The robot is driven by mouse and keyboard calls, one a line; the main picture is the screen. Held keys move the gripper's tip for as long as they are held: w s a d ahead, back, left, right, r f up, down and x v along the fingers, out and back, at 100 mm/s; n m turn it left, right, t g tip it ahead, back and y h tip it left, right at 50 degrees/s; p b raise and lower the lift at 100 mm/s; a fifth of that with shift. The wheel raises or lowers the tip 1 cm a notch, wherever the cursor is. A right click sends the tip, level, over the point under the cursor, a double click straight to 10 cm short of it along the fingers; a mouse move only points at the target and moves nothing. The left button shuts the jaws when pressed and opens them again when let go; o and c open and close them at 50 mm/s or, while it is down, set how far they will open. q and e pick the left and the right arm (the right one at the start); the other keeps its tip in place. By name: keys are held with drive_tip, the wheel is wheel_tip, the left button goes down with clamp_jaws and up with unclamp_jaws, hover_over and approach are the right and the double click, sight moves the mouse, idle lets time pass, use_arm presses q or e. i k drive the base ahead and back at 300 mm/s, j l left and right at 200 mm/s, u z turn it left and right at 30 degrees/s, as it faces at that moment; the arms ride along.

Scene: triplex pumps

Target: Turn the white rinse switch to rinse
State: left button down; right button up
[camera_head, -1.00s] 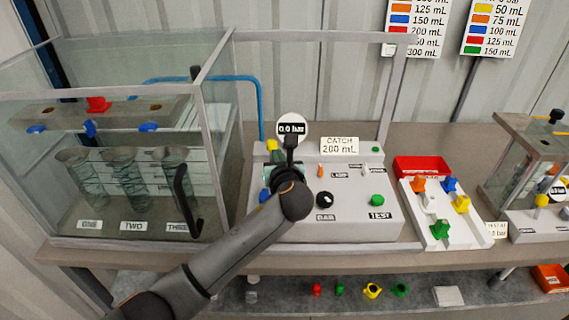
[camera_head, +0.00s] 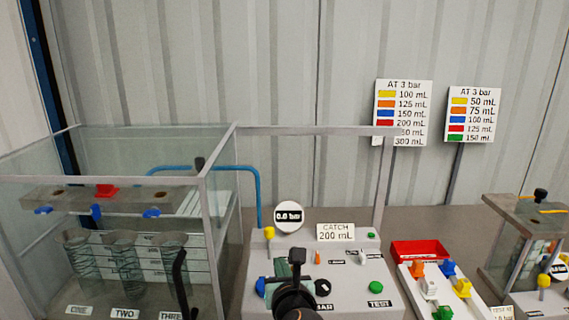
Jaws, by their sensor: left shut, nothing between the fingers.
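The control panel (camera_head: 345,285) is a light grey sloped box in the middle of the head view. A small white switch (camera_head: 362,257), which looks like the rinse switch, stands on its upper right part beside a small label too blurred to read. My left gripper (camera_head: 297,256) is shut and empty over the left part of the panel, apart from the white switch and to its left. It hides part of the panel and its screen. My right gripper is not in view.
An orange switch (camera_head: 318,257), a black knob (camera_head: 322,287) and a green button (camera_head: 375,287) are close to my gripper. A round 0.0 bar gauge (camera_head: 289,216) and a CATCH 200 mL sign (camera_head: 336,232) stand behind. A glass tank (camera_head: 222,220) is at left, a red tray (camera_head: 420,248) at right.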

sight(362, 258)
drive_tip(key=k+l, duration=0.1)
drive_tip(key=k, duration=0.3)
drive_tip(key=k+l, duration=0.1)
drive_tip(key=k, duration=0.35)
